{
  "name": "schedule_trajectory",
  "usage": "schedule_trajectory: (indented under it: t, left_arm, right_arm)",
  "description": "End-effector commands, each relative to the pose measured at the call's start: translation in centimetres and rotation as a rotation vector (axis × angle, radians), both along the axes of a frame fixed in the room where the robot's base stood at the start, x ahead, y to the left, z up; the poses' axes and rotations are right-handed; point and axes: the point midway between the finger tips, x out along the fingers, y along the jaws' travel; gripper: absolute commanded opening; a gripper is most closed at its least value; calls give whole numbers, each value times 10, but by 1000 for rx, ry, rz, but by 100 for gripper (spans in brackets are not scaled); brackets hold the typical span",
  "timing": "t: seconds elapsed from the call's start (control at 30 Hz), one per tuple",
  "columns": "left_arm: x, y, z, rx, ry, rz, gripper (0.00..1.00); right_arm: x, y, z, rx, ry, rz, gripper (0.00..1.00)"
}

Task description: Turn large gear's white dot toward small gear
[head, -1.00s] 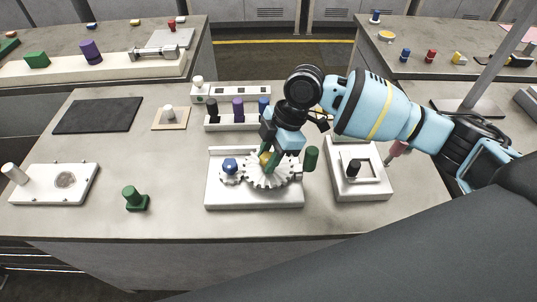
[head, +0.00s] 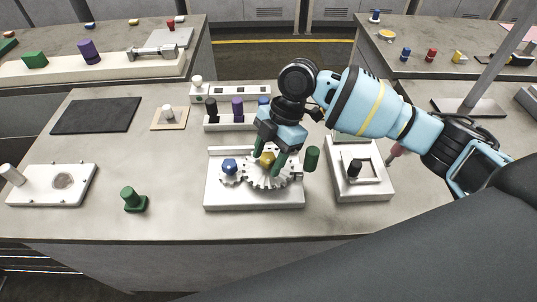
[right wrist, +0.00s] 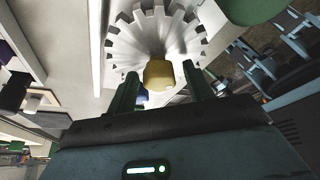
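The large white gear (head: 268,182) sits on a white base plate (head: 232,202), with a yellow knob (head: 267,158) at its centre. The small gear (head: 230,178), with a blue knob (head: 229,165), sits beside it on the left. My right gripper (head: 268,164) points down over the large gear. In the right wrist view its green fingers (right wrist: 160,88) stand on either side of the yellow knob (right wrist: 158,75), with gaps. The large gear's teeth (right wrist: 190,30) show there beyond the fingers. I cannot make out a white dot on it. My left gripper is out of view.
A dark green cylinder (head: 312,158) stands close to the right of my gripper. A white fixture (head: 358,184) with a black peg is farther right. A rack (head: 228,125) of coloured pegs stands behind.

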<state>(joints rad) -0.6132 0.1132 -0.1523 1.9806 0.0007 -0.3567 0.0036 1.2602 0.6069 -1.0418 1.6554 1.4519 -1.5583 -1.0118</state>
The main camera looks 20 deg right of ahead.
Motion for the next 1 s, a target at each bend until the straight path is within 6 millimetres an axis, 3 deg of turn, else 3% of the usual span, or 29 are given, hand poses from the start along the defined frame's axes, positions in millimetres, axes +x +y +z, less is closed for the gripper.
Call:
schedule_trajectory:
  t: [0.37, 0.8, 1.0]
  left_arm:
    - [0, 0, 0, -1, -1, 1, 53]
    - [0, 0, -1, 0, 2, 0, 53]
    - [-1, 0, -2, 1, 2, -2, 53]
  right_arm:
    - [1, -2, 5, -1, -1, -1, 53]
    - [9, -24, 62, 0, -1, -3, 53]
    - [10, -28, 72, -1, 0, -1, 53]
